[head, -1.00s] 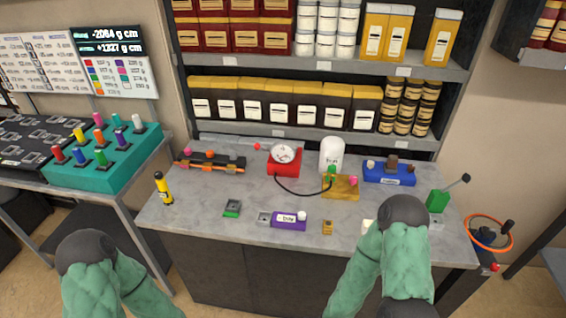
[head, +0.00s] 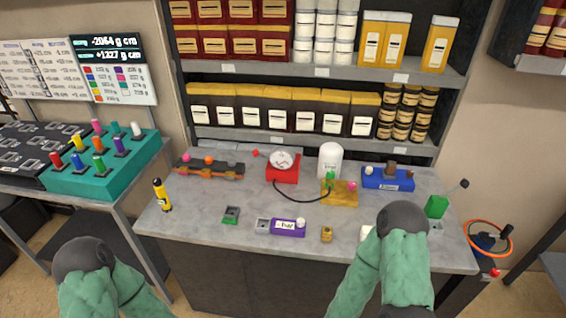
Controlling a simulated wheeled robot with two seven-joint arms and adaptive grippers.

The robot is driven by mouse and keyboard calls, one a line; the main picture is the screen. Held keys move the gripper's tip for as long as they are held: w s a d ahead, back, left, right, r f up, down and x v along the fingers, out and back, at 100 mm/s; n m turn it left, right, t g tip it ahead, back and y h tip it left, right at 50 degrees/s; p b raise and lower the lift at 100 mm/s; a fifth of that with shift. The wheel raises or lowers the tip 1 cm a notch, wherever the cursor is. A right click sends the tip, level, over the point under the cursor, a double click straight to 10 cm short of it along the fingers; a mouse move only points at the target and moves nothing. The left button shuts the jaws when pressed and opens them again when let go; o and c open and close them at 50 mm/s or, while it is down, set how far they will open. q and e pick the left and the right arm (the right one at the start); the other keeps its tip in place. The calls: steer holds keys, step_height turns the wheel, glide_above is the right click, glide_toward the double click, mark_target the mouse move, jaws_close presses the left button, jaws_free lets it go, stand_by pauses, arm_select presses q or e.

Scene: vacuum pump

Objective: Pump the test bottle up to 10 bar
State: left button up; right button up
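A white bottle (head: 330,157) with a small dark label stands at the back of the grey bench. A yellow base (head: 341,194) with a green fitting (head: 329,184) and a pink knob (head: 352,186) sits in front of it. A red gauge box (head: 282,173) with a white dial stands to the left; the dial reading is too small to tell. A black hose (head: 301,201) runs from near the gauge to the green fitting. A purple block (head: 288,229) has a label ending in "bar" and a white knob. Neither gripper shows; only my green arms are in view.
A blue unit (head: 388,181), a green box (head: 437,206) with a lever, a yellow-black cylinder (head: 161,194) and a rail (head: 209,169) with coloured knobs are on the bench. A white item (head: 369,233) is partly behind my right arm. An orange ring (head: 489,239) is at the right.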

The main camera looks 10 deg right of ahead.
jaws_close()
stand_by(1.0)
